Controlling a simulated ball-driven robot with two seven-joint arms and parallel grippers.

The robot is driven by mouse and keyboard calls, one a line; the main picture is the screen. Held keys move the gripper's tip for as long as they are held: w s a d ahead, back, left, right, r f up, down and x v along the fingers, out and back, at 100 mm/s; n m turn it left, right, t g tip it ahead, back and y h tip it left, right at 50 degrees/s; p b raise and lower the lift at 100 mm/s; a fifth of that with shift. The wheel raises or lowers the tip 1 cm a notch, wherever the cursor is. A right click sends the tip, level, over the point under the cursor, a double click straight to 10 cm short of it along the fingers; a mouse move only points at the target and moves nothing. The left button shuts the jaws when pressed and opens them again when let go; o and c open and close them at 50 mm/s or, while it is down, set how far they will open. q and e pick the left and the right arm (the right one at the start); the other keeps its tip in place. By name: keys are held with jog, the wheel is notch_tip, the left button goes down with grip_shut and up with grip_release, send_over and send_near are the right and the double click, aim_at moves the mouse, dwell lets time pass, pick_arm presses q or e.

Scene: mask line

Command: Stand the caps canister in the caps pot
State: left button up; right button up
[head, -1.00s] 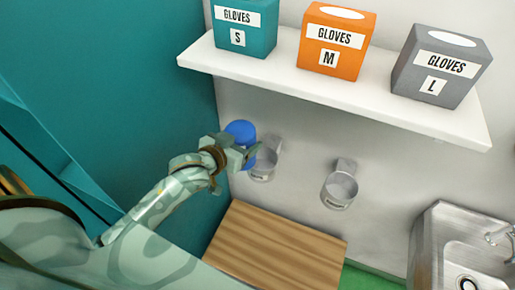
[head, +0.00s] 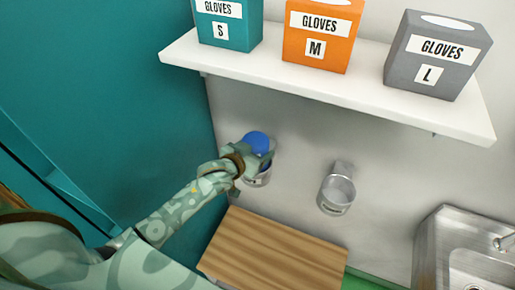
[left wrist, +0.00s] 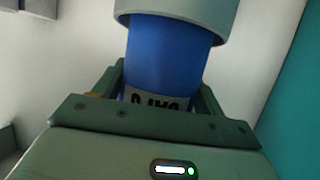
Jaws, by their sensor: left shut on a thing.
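The blue canister (head: 256,141) is held by my left gripper (head: 259,160) at the left wall pot (head: 258,180). In the left wrist view the canister (left wrist: 165,60) stands between the two fingers, and its label, partly hidden, reads upside down like "CAPS". There the grey rim of the pot (left wrist: 180,8) surrounds the canister's far end, so its lower end appears inside the pot. My left gripper (left wrist: 165,92) is shut on the canister. The pot's small label is too small to read. My right gripper is not in view.
A second, empty wall pot (head: 336,193) hangs to the right. A white shelf (head: 330,90) with teal, orange and grey glove boxes is above. A wooden top (head: 270,250) lies below, a steel sink (head: 460,245) at right, and a teal wall at left.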

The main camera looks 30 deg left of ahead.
pick_arm(q)
jog(key=shift+w+d+f, duration=0.1)
jog(key=shift+f, duration=0.55)
jog(key=o, duration=1.1)
